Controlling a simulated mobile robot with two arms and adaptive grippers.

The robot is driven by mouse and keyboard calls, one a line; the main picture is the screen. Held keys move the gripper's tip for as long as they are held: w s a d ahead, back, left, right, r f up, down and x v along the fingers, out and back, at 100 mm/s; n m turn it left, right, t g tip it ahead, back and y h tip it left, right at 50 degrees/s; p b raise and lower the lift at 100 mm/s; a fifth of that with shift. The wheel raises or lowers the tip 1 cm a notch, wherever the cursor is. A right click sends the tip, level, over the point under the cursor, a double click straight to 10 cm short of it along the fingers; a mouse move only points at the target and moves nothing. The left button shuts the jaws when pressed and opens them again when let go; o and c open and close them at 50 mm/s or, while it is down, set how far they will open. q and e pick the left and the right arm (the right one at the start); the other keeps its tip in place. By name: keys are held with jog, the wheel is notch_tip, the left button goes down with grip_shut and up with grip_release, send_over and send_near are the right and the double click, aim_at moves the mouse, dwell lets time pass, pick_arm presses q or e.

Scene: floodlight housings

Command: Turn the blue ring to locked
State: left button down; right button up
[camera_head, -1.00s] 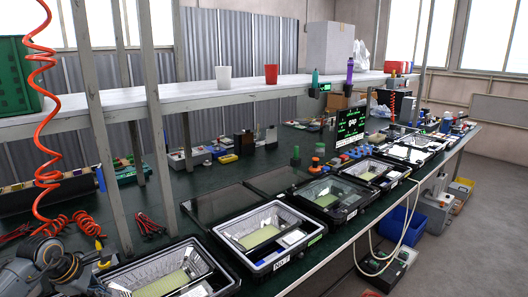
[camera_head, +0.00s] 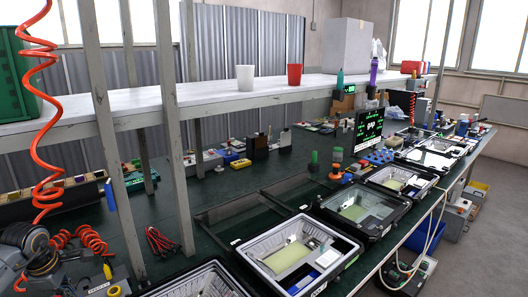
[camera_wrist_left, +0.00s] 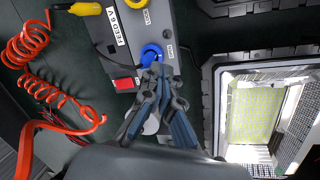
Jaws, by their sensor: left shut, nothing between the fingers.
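The blue ring (camera_wrist_left: 152,53) sits on a grey box (camera_wrist_left: 184,50) in the left wrist view. It is around a round opening, with small printed labels beside it; the text by the ring is too small to read surely. My left gripper (camera_wrist_left: 158,70) is shut and empty, its fingertips at the lower edge of the ring in the picture. I cannot tell whether they touch it. The fingers hide part of the box below the ring. In the head view the box's corner shows at the bottom left (camera_head: 97,286); the blue ring does not show there. My right gripper is not in view.
A floodlight housing (camera_wrist_left: 222,130) stands close on the right. More housings (camera_head: 362,209) line the bench.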

pick_arm(q)
jog(key=shift+d+f, duration=0.1)
jog(key=shift+f, duration=0.1)
jog(key=f+b, duration=0.4)
jog(key=f, duration=0.1)
jog(key=shift+s+d+f, duration=0.15)
jog(key=shift+s+f, duration=0.05)
jog(key=shift+s, duration=0.05)
jog(key=shift+f+b, duration=0.25)
jog(key=shift+b, duration=0.1)
jog(key=shift+f, duration=0.1)
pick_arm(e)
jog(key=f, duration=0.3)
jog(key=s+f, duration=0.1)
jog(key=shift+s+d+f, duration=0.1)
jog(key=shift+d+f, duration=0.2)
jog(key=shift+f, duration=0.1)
pick_arm(q)
jog(key=shift+w, duration=0.15)
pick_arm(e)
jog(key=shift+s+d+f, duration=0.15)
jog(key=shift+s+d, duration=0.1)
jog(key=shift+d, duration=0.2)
